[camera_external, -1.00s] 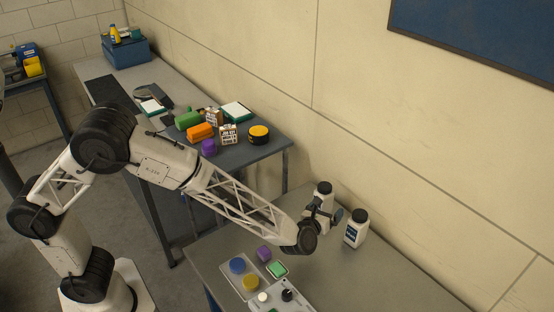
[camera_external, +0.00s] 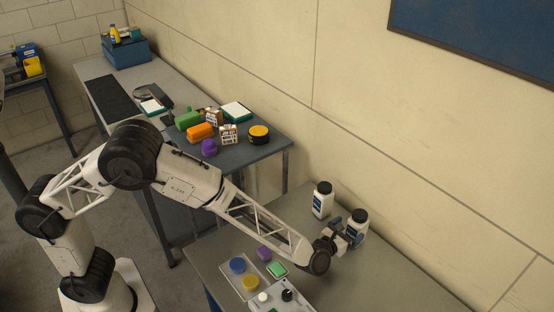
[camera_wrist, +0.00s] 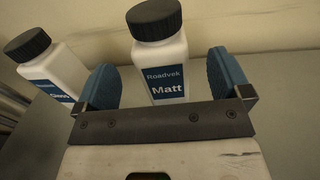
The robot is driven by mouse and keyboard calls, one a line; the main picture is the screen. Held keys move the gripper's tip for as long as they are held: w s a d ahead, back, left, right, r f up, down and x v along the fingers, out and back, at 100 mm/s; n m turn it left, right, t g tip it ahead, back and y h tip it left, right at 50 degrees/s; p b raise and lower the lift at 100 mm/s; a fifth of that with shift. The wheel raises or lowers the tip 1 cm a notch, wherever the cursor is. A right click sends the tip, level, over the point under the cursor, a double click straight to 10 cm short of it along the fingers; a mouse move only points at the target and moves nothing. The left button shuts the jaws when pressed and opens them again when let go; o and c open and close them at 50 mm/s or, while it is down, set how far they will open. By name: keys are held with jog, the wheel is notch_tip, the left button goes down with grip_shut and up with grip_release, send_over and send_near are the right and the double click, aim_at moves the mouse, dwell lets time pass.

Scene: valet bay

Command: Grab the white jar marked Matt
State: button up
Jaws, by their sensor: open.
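The white jar marked Matt (camera_wrist: 162,62) has a black lid and a blue label. In the wrist view it stands upright between the two blue fingers of my gripper (camera_wrist: 172,82), with a gap visible on each side. In the external view the Matt jar (camera_external: 358,222) is the right one of two white jars, partly covered by my gripper (camera_external: 348,230). My gripper is open and close in front of it. The other white jar (camera_external: 322,199) stands to the left, and its label is partly hidden by a finger in the wrist view (camera_wrist: 50,65).
A tray (camera_external: 238,278) with blue and yellow round pieces lies on the same table (camera_external: 400,290), left of my gripper. A purple piece (camera_external: 264,253) and a green pad (camera_external: 277,269) are near it. The wall is close behind the jars. The table's right part is clear.

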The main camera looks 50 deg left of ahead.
aim_at(360, 214)
jog(key=shift+w, duration=0.45)
jog(key=shift+w+a, duration=0.2)
jog(key=shift+w, duration=2.4)
jog(key=shift+r, duration=0.1)
jog(key=c, duration=1.3)
jog(key=shift+r, duration=0.1)
jog(key=shift+r, duration=0.75)
notch_tip(360, 214, up, 2)
jog(key=shift+r, duration=0.1)
jog(key=s+a, duration=0.2)
jog(key=s, duration=0.2)
jog(key=s+a, duration=0.2)
jog(key=s, duration=0.3)
jog(key=s+a+r, duration=0.1)
jog(key=s+a, duration=0.1)
jog(key=s, duration=0.3)
jog(key=shift+s+a, duration=0.25)
jog(key=shift+a, duration=0.1)
